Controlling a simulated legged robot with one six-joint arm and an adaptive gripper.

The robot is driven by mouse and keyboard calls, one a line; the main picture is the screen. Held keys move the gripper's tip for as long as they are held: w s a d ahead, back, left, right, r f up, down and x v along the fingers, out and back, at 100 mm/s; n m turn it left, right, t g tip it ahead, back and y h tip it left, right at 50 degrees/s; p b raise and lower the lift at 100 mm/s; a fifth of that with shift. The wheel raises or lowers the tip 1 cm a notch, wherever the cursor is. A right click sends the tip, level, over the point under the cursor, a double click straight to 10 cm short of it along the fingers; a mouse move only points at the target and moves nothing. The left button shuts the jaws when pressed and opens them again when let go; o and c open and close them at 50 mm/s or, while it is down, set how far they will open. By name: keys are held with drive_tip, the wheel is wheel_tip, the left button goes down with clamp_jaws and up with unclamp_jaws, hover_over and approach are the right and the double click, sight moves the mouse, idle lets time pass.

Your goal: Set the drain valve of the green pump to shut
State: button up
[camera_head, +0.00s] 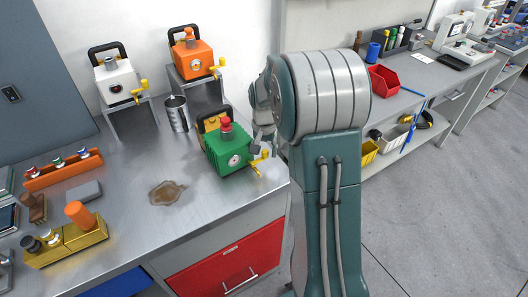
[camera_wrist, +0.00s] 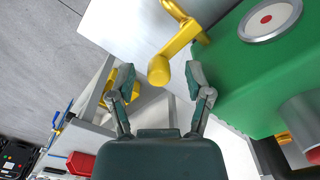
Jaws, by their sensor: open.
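The green pump (camera_head: 228,152) stands on the steel bench, with a red cap on top and a round gauge on its front. Its yellow valve lever (camera_head: 258,166) sticks out at the lower right side. In the wrist view the green pump (camera_wrist: 240,75) fills the right, and the yellow lever (camera_wrist: 180,42) ends in a rounded knob. My gripper (camera_wrist: 160,78) is open, with its fingertips on either side of the knob in the picture; I cannot tell whether they touch it. In the head view my arm hides part of the gripper (camera_head: 264,138) beside the pump.
An orange pump (camera_head: 192,58) and a white pump (camera_head: 116,82) stand on raised stands behind. A metal cup (camera_head: 177,114) stands left of the green pump. A brown puddle (camera_head: 167,192) lies on the bench.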

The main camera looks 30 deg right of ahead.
sight(264, 152)
wheel_tip(264, 152, up, 11)
idle(0.3)
idle(0.4)
